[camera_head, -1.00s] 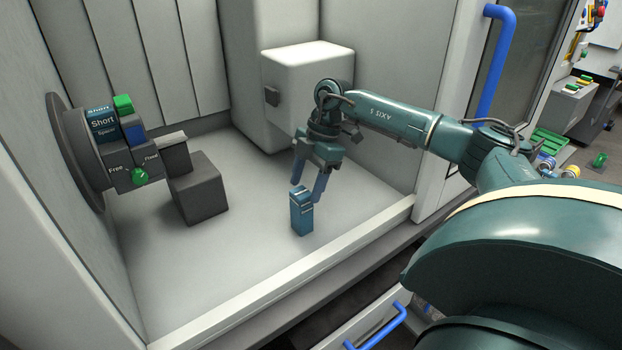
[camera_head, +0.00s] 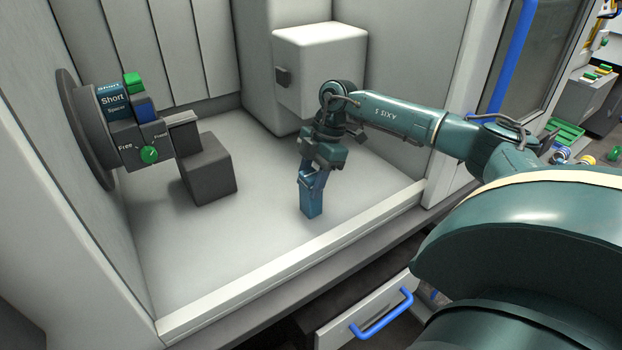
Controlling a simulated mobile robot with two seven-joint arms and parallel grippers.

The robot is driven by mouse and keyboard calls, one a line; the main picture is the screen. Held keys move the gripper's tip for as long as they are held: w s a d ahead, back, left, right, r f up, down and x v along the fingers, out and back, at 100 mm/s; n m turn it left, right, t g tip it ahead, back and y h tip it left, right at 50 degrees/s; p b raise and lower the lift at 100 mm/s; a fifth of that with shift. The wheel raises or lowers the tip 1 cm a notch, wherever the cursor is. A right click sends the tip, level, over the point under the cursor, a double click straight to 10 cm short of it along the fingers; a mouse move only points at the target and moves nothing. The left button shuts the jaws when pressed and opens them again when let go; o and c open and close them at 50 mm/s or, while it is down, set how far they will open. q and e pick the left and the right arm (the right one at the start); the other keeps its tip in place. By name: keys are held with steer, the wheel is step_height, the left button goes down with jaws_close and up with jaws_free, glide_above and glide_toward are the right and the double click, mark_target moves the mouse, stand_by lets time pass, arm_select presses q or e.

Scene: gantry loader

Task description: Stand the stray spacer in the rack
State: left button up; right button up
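A small blue block (camera_head: 311,205), seemingly the spacer, stands upright on the pale floor of the machine enclosure. My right gripper (camera_head: 314,178) points down at it from above, with its blue fingers at the block's upper end. The fingers overlap the block's top, so I cannot tell whether they are shut on it. My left gripper is not in view. I cannot make out a rack for certain in this view.
A dark round chuck (camera_head: 82,130) on the left wall carries a blue "Short Spacer" block (camera_head: 115,101) and a green Free/Fixed knob (camera_head: 149,154). A dark grey block (camera_head: 208,170) stands beside it. A white housing (camera_head: 320,70) is behind my gripper. The enclosure's front sill (camera_head: 300,262) runs below.

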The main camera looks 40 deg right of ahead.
steer(key=c, duration=0.4)
steer(key=shift+c, duration=0.2)
steer(key=shift+d+r+p, duration=0.1)
steer(key=shift+r+p, duration=0.1)
steer(key=shift+p, duration=0.3)
stand_by(0.6)
